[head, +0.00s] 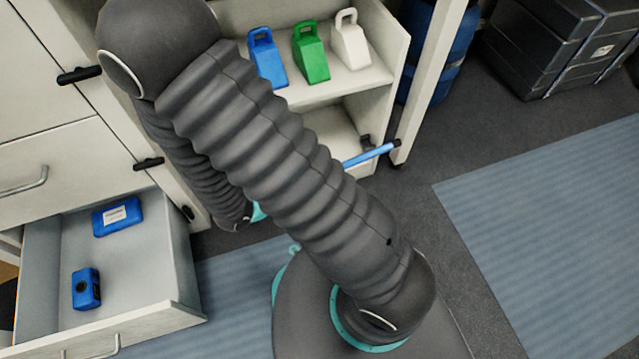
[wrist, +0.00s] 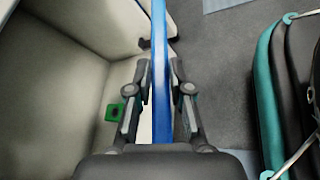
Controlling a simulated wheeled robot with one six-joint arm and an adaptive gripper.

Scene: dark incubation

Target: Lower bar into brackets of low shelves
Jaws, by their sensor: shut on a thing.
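A blue bar (head: 370,155) shows in the head view at the lower front of the low shelves (head: 400,45). Its right end is by a black piece (head: 397,143) at the foot of a white upright; I cannot tell whether they touch. My arm hides the rest of the bar. In the wrist view my gripper (wrist: 161,75) is shut on the bar (wrist: 160,35), which runs lengthwise between the fingers. A dark fitting, perhaps a bracket (wrist: 146,42), is just left of the bar. In the head view a dark fitting (head: 365,140) is on the shelf wall. My gripper is hidden there.
Blue (head: 266,58), green (head: 311,52) and white (head: 349,40) containers stand on the upper shelf. An open drawer (head: 150,325) with two blue items juts out at lower left. Dark cases (head: 545,45) stand at upper right. Floor at right, with a blue-grey mat (head: 545,200), is clear.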

